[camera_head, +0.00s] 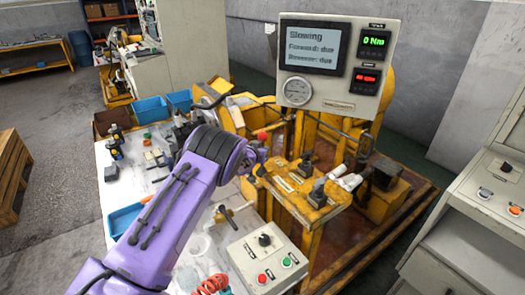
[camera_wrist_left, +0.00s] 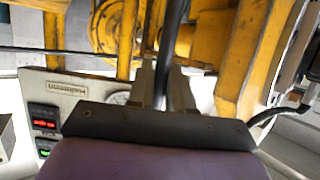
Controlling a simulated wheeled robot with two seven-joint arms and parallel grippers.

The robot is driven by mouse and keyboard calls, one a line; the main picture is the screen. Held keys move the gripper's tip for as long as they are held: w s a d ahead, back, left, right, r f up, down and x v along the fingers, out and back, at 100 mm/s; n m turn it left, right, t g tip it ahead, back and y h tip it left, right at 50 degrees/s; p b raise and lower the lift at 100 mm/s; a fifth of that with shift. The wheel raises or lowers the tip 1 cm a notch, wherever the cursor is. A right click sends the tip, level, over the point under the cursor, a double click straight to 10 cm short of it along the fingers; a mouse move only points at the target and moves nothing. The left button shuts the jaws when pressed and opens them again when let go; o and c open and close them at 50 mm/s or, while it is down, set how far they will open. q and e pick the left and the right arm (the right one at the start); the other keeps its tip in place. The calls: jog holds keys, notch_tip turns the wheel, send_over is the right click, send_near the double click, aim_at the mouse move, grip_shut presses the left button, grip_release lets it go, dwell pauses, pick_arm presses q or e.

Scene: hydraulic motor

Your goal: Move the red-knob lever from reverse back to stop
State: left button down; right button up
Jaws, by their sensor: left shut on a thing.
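The red knob (camera_head: 262,136) of the lever shows in the head view, just above the end of my left arm. My left gripper (camera_head: 257,158) is at the lever below the knob, at the yellow stand. In the left wrist view my left gripper (camera_wrist_left: 164,88) is shut on the dark lever rod (camera_wrist_left: 173,35), which runs between its two fingers. My wrist hides much of the lever in the head view. I cannot tell the lever's exact position from the labels. My right gripper is not in view.
A panel (camera_head: 338,65) above the stand has a screen reading "Slowing", a green "0 Nm" readout and a round gauge. A control box (camera_head: 265,262) with a black knob and red and green buttons stands in front. A cluttered white table (camera_head: 118,205) is at left.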

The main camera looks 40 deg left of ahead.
pick_arm(q)
jog(key=shift+s+f, duration=0.1)
jog(key=shift+f, duration=0.05)
jog(key=c, duration=1.1)
grip_release()
jog(key=shift+a, duration=0.15)
jog(key=shift+s, duration=0.1)
jog(key=shift+s, duration=0.1)
jog(key=b+v, duration=0.2)
jog(key=v, duration=0.8)
jog(key=shift+s, duration=0.15)
